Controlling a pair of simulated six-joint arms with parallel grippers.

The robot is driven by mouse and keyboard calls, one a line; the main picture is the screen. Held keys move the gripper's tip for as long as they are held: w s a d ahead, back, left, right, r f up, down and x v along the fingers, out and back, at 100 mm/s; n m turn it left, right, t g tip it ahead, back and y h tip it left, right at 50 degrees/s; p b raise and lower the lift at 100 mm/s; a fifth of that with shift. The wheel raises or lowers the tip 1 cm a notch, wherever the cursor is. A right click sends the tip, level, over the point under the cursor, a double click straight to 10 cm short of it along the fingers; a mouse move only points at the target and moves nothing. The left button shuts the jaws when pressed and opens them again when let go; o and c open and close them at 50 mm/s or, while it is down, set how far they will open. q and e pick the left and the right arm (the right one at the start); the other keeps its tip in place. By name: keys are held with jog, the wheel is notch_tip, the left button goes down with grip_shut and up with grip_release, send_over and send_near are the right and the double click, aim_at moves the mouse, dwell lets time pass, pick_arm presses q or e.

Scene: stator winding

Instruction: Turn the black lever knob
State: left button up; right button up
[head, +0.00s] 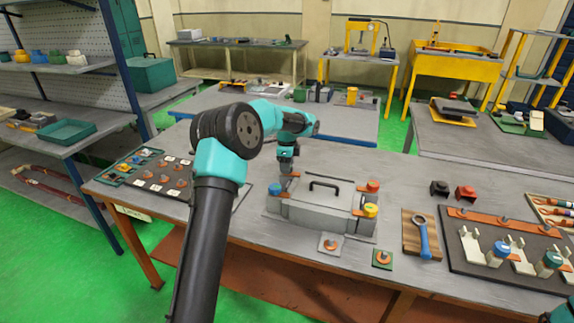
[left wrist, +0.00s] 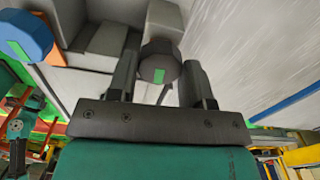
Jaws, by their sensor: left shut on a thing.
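The black lever knob (left wrist: 160,62) is dark, many-sided and has a green mark on its face. In the left wrist view it sits between the two fingers of my left gripper (left wrist: 160,82), which is shut on it. In the head view my left gripper (head: 286,170) points down at the back left of the grey box (head: 320,213); the black knob is hidden there by the gripper. A blue knob (head: 275,188) stands at the box's left, and it also shows in the left wrist view (left wrist: 27,35). My right gripper is not in view.
A red knob (head: 373,186) and a yellow knob (head: 370,210) are on the box's right side, near its black handle (head: 324,185). A blue wrench (head: 424,238) lies to the right. A dark tray of parts (head: 155,178) lies left.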

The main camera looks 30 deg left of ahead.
pick_arm(q)
jog(key=shift+w+r, duration=0.1)
jog(key=shift+r, duration=0.1)
jog(key=o, duration=0.9)
jog(key=shift+f, duration=0.15)
notch_tip(320, 180, up, 18)
jog(key=shift+f, duration=0.25)
dwell(0.3)
